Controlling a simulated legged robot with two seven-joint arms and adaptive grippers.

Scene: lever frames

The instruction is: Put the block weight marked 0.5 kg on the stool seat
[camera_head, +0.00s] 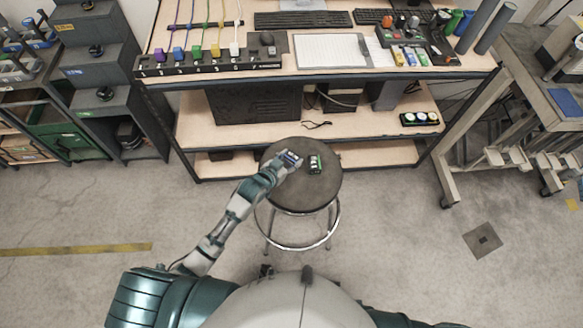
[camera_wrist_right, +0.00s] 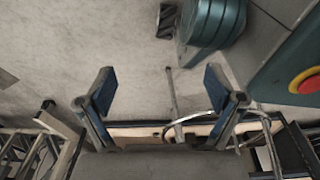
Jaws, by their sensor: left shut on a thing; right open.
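The round dark stool seat (camera_head: 300,194) is in the middle of the head view, in front of the workbench. My left gripper (camera_head: 287,160) is over the left part of the seat and is shut on a small block with a blue and white face (camera_head: 292,158). Whether this block touches the seat I cannot tell. A dark block with a green band (camera_head: 315,164) is on the seat just right of it. The markings on both blocks are too small to read. My right gripper (camera_wrist_right: 160,93) is open and empty in the right wrist view, with floor behind its fingers.
The workbench (camera_head: 330,75) behind the stool holds keyboards, a rack with coloured items and a tool tray. Its lower shelf carries dark boxes and a small tray of round items (camera_head: 420,119). Grey drawer cabinets stand left, another table right. The floor around the stool is clear.

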